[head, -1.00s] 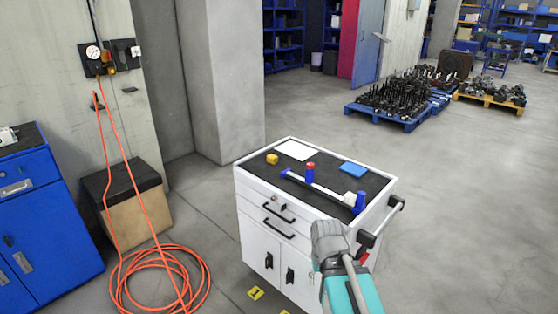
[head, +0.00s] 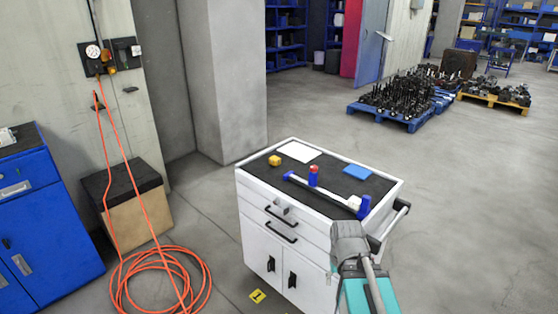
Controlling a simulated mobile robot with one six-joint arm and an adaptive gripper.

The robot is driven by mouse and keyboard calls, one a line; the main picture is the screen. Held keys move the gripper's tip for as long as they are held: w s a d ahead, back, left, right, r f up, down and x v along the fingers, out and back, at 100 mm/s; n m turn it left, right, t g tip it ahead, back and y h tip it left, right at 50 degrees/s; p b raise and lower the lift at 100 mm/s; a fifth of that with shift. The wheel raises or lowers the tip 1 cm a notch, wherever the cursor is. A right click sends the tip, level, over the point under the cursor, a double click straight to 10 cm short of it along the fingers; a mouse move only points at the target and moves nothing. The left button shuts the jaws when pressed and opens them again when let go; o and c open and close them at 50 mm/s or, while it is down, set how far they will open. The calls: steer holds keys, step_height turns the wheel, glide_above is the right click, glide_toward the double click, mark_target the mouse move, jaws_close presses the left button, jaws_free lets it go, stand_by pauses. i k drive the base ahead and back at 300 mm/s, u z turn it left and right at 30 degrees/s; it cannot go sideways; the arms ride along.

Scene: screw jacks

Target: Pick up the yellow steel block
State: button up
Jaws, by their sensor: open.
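The yellow steel block (head: 275,160) is a small cube on the dark top of a white tool cabinet (head: 265,190), near its left corner. Nothing touches it from above. Only part of my arm shows at the lower right, in front of the cabinet's right side and apart from the block.
On the cabinet top, a white sheet (head: 300,152) lies beside the block. A blue flat piece (head: 357,171), a red-and-blue upright piece (head: 313,176) and a long white bar with blue ends (head: 330,193) lie farther right. A black-ended handle (head: 401,206) sticks out at the right.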

mark_target(274, 160)
steer(key=i, duration=0.95)
steer(key=u, duration=0.05)
